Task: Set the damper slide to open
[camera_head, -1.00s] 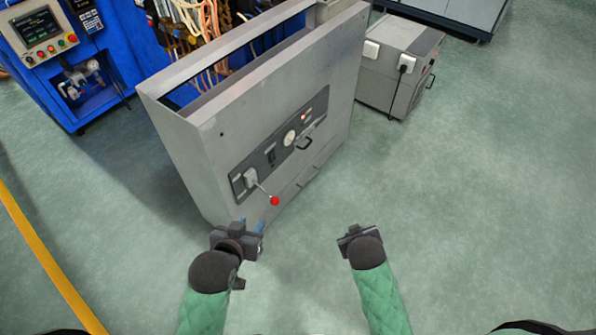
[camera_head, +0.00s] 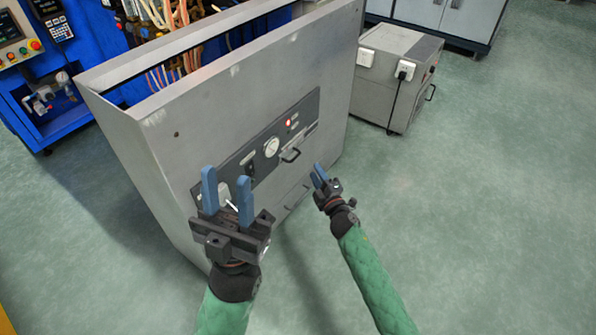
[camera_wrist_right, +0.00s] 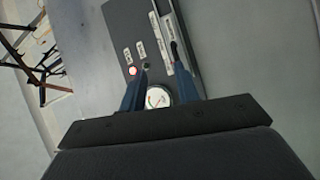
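The dark control panel (camera_head: 258,142) is set in the front of the grey cabinet. The damper slide appears to be the black handle (camera_head: 290,155) on a pale slotted strip (camera_head: 306,136) at the panel's right; its setting is too small to read. In the right wrist view the black handle (camera_wrist_right: 175,50) shows just beyond the fingers. My right gripper (camera_head: 318,173) is open and empty, apart from the panel, to the lower right of the handle. My left gripper (camera_head: 227,183) is open, its blue fingers pointing up before the panel's left end. It hides most of the lever there.
The panel also carries a round gauge (camera_head: 271,147) and a lit red lamp (camera_head: 288,123). The grey cabinet (camera_head: 170,170) stands before a blue machine (camera_head: 95,70). A grey unit (camera_head: 395,75) stands behind right. The green floor on the right is clear.

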